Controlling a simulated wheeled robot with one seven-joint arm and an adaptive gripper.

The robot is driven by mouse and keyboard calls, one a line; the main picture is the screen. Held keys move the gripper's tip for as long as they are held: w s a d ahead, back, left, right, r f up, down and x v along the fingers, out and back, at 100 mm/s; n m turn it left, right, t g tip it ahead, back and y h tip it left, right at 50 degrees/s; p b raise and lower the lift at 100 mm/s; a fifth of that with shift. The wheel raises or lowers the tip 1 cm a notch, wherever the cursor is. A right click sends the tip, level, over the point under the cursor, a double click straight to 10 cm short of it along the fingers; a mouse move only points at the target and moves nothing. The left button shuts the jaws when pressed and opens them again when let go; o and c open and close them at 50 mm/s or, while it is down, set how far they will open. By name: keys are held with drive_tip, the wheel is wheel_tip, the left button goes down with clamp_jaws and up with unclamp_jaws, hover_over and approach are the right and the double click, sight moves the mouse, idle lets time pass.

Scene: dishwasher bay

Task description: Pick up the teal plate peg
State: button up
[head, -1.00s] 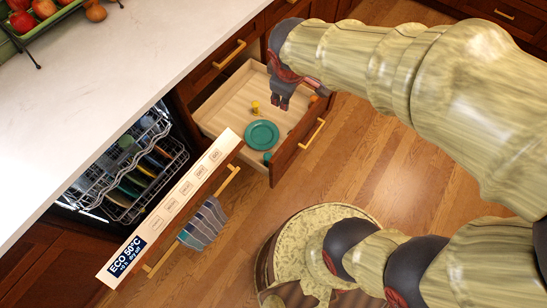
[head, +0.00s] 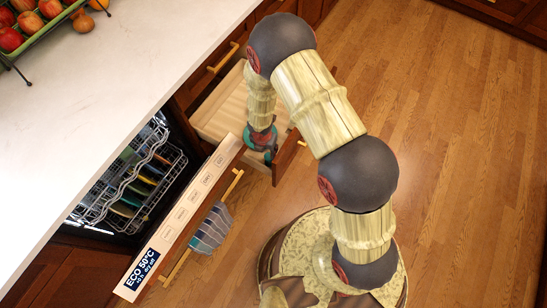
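The drawer (head: 211,119) stands open beside the dishwasher. The teal plate (head: 249,132) lies in it, mostly covered by my arm and gripper; only slivers of teal show. My gripper (head: 269,157) points down into the front corner of the drawer, close to its front panel. The small teal peg near the plate's front edge, seen in the earlier view, is hidden now behind or within the gripper. The fingers are small and dark, so I cannot tell whether they are open or touching the peg.
The dishwasher door (head: 187,220) hangs open left of the drawer, with a checked towel (head: 211,228) on its handle. The dish rack (head: 127,187) holds several dishes. The white counter (head: 110,95) runs along the left. The wooden floor at right is clear.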

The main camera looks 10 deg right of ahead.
sight(268, 156)
drive_tip(key=shift+s+f+n, duration=0.15)
drive_tip(key=shift+s+f, duration=0.05)
drive_tip(key=shift+f, duration=0.35)
drive_tip(key=shift+s+f+n, duration=0.15)
drive_tip(key=shift+s+f, duration=0.05)
drive_tip(key=shift+f, duration=0.3)
wheel_tip(268, 156, down, 2)
drive_tip(key=shift+w+f+b, duration=0.1)
drive_tip(key=shift+f+b, duration=0.1)
drive_tip(key=shift+b, duration=0.6)
drive_tip(key=f+b, duration=0.2)
drive_tip(key=f, duration=0.1)
drive_tip(key=w+d+f+b, duration=0.1)
drive_tip(key=f, duration=0.1)
drive_tip(key=shift+r, duration=0.1)
drive_tip(key=shift+c, duration=0.4)
drive_tip(key=c, duration=0.7)
drive_tip(key=shift+c, duration=0.7)
